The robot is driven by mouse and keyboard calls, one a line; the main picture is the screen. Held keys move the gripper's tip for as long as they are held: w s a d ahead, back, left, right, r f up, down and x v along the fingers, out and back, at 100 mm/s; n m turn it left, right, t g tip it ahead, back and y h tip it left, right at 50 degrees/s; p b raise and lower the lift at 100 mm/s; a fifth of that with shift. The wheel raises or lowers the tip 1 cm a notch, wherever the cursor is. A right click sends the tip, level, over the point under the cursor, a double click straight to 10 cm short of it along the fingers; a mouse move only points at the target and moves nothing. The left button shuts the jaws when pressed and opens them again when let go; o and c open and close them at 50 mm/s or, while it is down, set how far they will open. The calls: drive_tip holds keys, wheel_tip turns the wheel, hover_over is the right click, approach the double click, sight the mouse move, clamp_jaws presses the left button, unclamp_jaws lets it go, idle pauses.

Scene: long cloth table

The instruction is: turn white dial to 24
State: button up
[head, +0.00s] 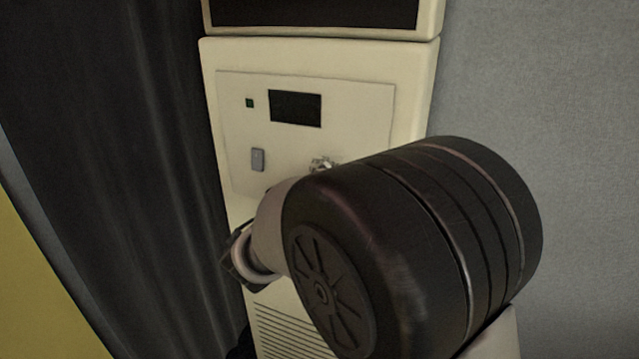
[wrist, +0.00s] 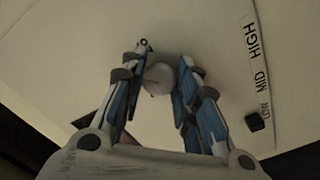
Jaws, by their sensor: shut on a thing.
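The white dial (wrist: 159,80) shows in the wrist view as a small round knob on a pale panel, with a short dark mark near its lower edge. My gripper (wrist: 165,62) has its two blue-and-grey fingers on either side of the dial and is shut on it. No number scale is readable around the dial. In the head view my arm covers the lower right of the panel, and I cannot make out the dial or the fingers there.
A dark curtain (head: 120,130) hangs on the left, close to the cabinet.

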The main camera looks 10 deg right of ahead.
idle(0.3)
drive_tip(key=o, duration=1)
drive_tip(key=v, duration=1.2)
drive_tip(key=shift+d, duration=0.1)
